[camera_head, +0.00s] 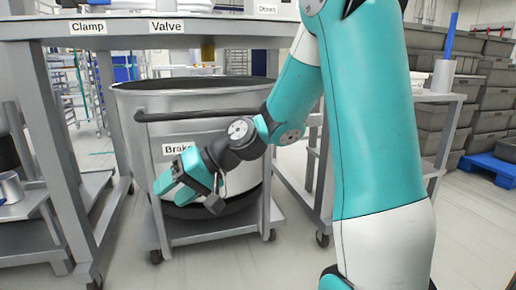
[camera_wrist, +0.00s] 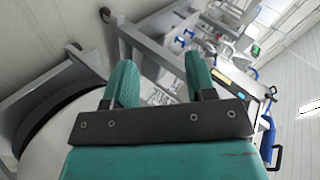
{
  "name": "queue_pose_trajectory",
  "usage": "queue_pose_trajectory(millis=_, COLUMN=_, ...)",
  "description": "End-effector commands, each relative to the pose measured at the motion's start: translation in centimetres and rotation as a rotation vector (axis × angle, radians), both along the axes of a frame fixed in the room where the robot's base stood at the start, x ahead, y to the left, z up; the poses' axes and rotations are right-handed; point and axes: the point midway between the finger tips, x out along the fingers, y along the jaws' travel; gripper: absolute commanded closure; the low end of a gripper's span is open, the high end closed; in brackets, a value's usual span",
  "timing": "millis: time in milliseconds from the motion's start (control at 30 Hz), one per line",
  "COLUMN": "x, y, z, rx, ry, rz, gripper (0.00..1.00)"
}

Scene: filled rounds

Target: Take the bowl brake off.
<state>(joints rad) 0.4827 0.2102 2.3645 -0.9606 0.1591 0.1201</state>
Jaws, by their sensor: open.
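The large steel bowl (camera_head: 240,105) has a dark rim and a dark bar across its front. It stands on a grey wheeled dolly (camera_head: 205,236) under the bench frame. I cannot make out a brake lever or pedal. My gripper (camera_head: 163,184) is in front of the bowl's lower wall, pointing down and left. In the wrist view my gripper (camera_wrist: 158,75) has its two teal fingers apart with nothing between them. The bowl's curved side (camera_wrist: 58,138) shows at the left.
A grey bench frame (camera_head: 125,28) with "Clamp" and "Valve" labels stands over the bowl, its leg just left. A low side shelf (camera_head: 28,208) is at far left. Stacked grey crates (camera_head: 485,85) and a blue pallet (camera_head: 492,168) are at right. Floor in front is clear.

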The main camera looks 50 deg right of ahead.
Motion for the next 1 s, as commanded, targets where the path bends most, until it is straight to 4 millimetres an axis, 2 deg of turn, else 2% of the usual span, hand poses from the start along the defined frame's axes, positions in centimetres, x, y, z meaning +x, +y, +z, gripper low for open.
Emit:
queue_pose_trajectory(millis=33, x=2.0, y=-4.7, z=-1.1, rx=0.093, ry=-0.023, rz=-0.154, gripper=0.49)
queue_pose_trajectory(millis=67, x=2.9, y=-7.4, z=-1.3, rx=0.145, ry=-0.049, rz=-0.239, gripper=0.49)
queue_pose_trajectory(millis=100, x=3.8, y=-11.0, z=-1.6, rx=0.216, ry=-0.083, rz=-0.352, gripper=0.49)
queue_pose_trajectory(millis=167, x=4.2, y=-16.6, z=-2.0, rx=0.315, ry=-0.138, rz=-0.515, gripper=0.49)
queue_pose_trajectory(millis=200, x=4.0, y=-20.2, z=-2.3, rx=0.375, ry=-0.177, rz=-0.617, gripper=0.49)
queue_pose_trajectory(millis=300, x=2.4, y=-28.1, z=-3.1, rx=0.503, ry=-0.269, rz=-0.839, gripper=0.49)
queue_pose_trajectory(millis=400, x=0.1, y=-33.7, z=-3.7, rx=0.591, ry=-0.344, rz=-0.998, gripper=0.49)
queue_pose_trajectory(millis=500, x=-1.7, y=-36.8, z=-4.1, rx=0.643, ry=-0.393, rz=-1.09, gripper=0.49)
queue_pose_trajectory(millis=667, x=-2.0, y=-38.2, z=-3.9, rx=0.667, ry=-0.415, rz=-1.13, gripper=0.49)
queue_pose_trajectory(millis=900, x=0.6, y=-38.4, z=-3.4, rx=0.665, ry=-0.411, rz=-1.125, gripper=0.49)
queue_pose_trajectory(millis=1000, x=3.1, y=-38.6, z=-4.3, rx=0.658, ry=-0.416, rz=-1.117, gripper=0.49)
